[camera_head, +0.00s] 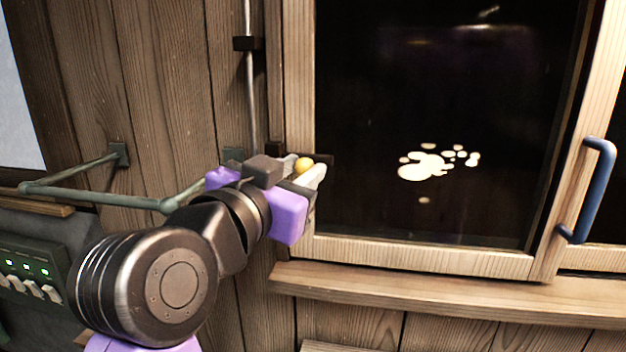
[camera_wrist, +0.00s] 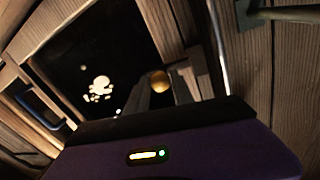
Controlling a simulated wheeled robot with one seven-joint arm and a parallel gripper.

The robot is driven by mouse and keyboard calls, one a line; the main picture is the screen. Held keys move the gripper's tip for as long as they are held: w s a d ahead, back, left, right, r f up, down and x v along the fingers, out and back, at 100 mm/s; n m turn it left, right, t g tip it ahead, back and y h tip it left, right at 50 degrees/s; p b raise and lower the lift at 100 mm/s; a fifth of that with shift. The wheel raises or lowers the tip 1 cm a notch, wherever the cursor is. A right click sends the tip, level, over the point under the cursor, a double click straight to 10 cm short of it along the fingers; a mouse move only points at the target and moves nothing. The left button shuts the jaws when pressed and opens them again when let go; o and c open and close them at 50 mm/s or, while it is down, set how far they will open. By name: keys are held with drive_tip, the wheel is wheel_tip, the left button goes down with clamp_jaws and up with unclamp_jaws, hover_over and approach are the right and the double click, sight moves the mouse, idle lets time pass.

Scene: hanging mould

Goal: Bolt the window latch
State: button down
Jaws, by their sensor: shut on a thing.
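The window (camera_head: 300,80) has a pale wooden frame around a dark pane and looks closed. A round brass-yellow knob (camera_head: 304,163), seemingly the latch's, is at the lower left of the frame. It also shows in the wrist view (camera_wrist: 159,81). My gripper (camera_head: 306,170) reaches in from the lower left and is shut on the knob, one finger on each side. A dark bracket (camera_head: 325,160) sits on the frame just right of the knob. The fingers hide most of the latch, so I cannot tell how its bolt sits.
A blue handle (camera_head: 598,190) is on the window's right side. A wooden sill (camera_head: 450,295) juts out below. A thin vertical rod (camera_head: 249,100) and a green-grey rail (camera_head: 90,190) are on the plank wall at left. Pale spots (camera_head: 425,165) show on the pane.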

drive_tip(key=shift+a, duration=0.25)
drive_tip(key=c, duration=1.1)
unclamp_jaws()
drive_tip(key=shift+s, duration=0.1)
drive_tip(key=b+v, duration=0.2)
drive_tip(key=v, duration=0.5)
drive_tip(key=shift+s, duration=0.3)
drive_tip(key=shift+a, duration=0.15)
